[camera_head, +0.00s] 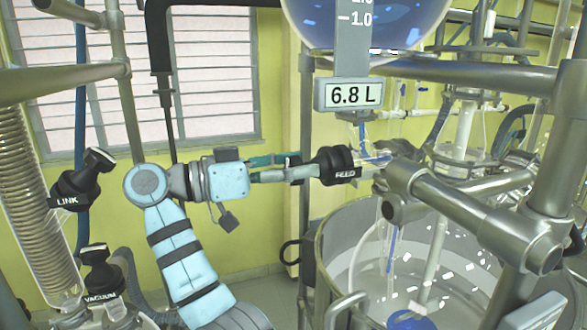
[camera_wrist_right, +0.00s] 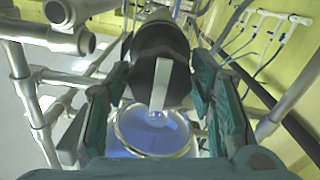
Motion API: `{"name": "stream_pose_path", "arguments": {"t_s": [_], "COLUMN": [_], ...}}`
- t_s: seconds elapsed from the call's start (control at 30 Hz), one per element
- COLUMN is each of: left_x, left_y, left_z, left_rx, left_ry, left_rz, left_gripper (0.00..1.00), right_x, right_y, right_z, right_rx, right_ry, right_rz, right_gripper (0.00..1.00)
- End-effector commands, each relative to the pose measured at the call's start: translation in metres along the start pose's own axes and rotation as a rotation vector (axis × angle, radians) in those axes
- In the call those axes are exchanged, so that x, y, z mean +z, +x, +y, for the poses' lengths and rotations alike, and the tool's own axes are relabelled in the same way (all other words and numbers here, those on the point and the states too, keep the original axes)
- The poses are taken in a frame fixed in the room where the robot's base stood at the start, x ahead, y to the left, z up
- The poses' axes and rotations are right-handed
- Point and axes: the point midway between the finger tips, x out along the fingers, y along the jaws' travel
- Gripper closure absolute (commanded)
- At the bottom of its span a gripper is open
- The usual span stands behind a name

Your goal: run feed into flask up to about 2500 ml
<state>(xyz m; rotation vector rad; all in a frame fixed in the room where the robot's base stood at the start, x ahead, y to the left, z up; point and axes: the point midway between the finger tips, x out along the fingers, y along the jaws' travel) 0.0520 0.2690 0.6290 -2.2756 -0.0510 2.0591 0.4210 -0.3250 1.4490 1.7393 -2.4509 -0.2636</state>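The black FEED valve knob (camera_head: 338,166) sits below the display (camera_head: 350,95), which reads 6.8 L. Above is a round glass vessel (camera_head: 400,22) with blue liquid. My right gripper (camera_head: 306,168) points at the knob from its left. In the right wrist view the knob (camera_wrist_right: 160,62), with a grey bar across it, shows between the spread fingers of this gripper (camera_wrist_right: 158,85); a firm grip does not show. A large open round vessel (camera_head: 335,225) with clear glass inside stands below right. No flask level reading shows. My left gripper is not in view.
Metal pipes and clamps (camera_head: 480,215) crowd the right side, close to the knob. LINK (camera_head: 75,190) and VACUUM (camera_head: 100,275) knobs and a glass coil (camera_head: 35,210) stand at the left. A window (camera_head: 215,75) and yellow wall are behind.

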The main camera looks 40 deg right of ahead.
Motion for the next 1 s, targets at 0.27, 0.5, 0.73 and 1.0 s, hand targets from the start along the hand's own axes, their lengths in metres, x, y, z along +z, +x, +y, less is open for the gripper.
{"name": "stream_pose_path", "arguments": {"t_s": [0.27, 0.5, 0.73, 1.0], "left_x": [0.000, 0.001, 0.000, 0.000], "left_y": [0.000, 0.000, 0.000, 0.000], "left_z": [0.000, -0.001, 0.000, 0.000], "left_rx": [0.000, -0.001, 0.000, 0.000], "left_ry": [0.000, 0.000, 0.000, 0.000], "left_rz": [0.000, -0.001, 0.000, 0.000], "left_gripper": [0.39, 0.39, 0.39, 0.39], "right_x": [0.000, -0.027, -0.082, -0.098], "right_y": [0.000, 0.000, 0.001, 0.000], "right_z": [0.000, 0.006, 0.018, 0.021], "right_rx": [0.000, 0.000, 0.001, 0.000], "right_ry": [0.000, 0.004, 0.003, -0.001], "right_rz": [0.000, -0.001, 0.000, 0.000], "right_gripper": [0.39, 0.39, 0.39, 0.39]}}
